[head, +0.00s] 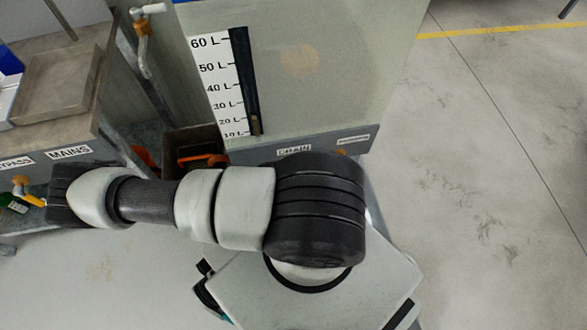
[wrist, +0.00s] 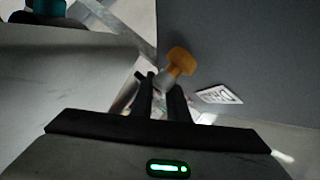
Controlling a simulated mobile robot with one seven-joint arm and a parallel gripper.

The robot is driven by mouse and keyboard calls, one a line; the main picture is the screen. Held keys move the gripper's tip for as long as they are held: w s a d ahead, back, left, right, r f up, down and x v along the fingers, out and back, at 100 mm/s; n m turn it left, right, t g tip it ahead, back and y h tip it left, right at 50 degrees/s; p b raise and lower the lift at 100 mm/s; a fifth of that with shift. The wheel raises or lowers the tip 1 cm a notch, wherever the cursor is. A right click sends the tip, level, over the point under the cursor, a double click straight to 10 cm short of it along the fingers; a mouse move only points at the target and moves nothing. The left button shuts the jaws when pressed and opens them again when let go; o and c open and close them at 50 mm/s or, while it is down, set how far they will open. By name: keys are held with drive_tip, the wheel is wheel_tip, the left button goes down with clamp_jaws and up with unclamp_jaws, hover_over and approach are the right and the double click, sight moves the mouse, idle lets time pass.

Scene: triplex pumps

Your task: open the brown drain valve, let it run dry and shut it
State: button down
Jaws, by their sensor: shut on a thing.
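The drain valve (wrist: 182,60) shows in the wrist view as an orange-brown knob with a grey stem, in front of a dark grey wall. My gripper (wrist: 160,85) has its two dark fingers close together at the grey part just below the knob, shut on it. The exact contact is dim and small. The DRAIN label (head: 293,152) is on the lower edge of the tank (head: 330,75). The tank's level strip (head: 243,80) is dark, with a short brownish part near the 10–20 L marks.
A brown bin (head: 190,140) with orange-red parts stands left of the tank. A bench with MAINS (head: 69,152) and BYPASS labels is at the left. Another orange valve (head: 138,27) with a white handle is at the top. The floor (head: 490,160) at right is clear.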

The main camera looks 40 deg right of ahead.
drive_tip(key=shift+w, duration=0.1)
drive_tip(key=c, duration=2)
unclamp_jaws()
drive_tip(key=p+v, duration=0.2)
drive_tip(key=v, duration=1.5)
drive_tip(key=shift+a+r, duration=0.2)
drive_tip(key=shift+a, duration=0.05)
